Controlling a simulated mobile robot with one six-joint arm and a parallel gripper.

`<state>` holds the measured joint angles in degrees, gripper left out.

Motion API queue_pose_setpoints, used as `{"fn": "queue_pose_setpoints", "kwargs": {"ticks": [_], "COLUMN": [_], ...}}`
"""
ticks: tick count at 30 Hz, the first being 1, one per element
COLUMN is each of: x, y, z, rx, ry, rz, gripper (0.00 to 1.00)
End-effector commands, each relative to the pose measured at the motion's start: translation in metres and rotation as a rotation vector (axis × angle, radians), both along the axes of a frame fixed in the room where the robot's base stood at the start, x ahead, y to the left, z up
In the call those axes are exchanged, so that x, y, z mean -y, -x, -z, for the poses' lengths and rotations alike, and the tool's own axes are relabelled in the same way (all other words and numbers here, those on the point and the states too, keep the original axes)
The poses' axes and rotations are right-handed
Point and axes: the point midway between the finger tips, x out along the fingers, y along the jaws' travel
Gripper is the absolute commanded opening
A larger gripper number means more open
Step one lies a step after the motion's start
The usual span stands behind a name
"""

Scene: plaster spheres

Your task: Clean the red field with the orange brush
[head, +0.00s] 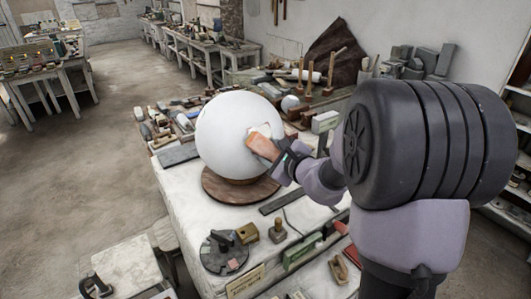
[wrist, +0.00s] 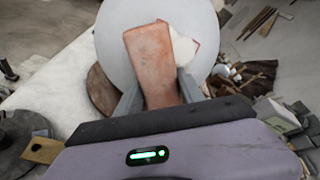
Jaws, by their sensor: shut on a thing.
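A large white plaster sphere (head: 225,135) rests on a round brown wooden base (head: 235,192) on the bench. My gripper (head: 281,160) is at the sphere's right side, shut on the orange brush (head: 262,147). In the wrist view the brush (wrist: 151,62) is a worn orange block between my two grey fingers.
A dark round stand (head: 224,252), a small brass-coloured block (head: 248,233) and a stamp-like tool (head: 278,230) lie at the bench's front. Tools and blocks crowd the bench behind and left of the sphere. Open floor (head: 90,150) lies to the left.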

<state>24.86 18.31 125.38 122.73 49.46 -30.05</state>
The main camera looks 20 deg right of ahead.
Motion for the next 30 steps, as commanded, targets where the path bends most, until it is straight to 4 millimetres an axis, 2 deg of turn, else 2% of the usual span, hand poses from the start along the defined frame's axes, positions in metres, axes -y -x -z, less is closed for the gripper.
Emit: {"fn": "queue_pose_setpoints", "kwargs": {"ticks": [8,16,23,30], "x": [0.001,-0.012,-0.013,0.016], "y": [0.000,0.009,0.010,0.001], "z": [0.000,-0.020,-0.019,-0.025], "rx": [0.001,0.001,0.001,-0.007], "ry": [0.001,0.001,0.000,-0.041], "rz": [0.000,0.000,-0.001,-0.125], "gripper": [0.00,0.00,0.00,0.00]}}
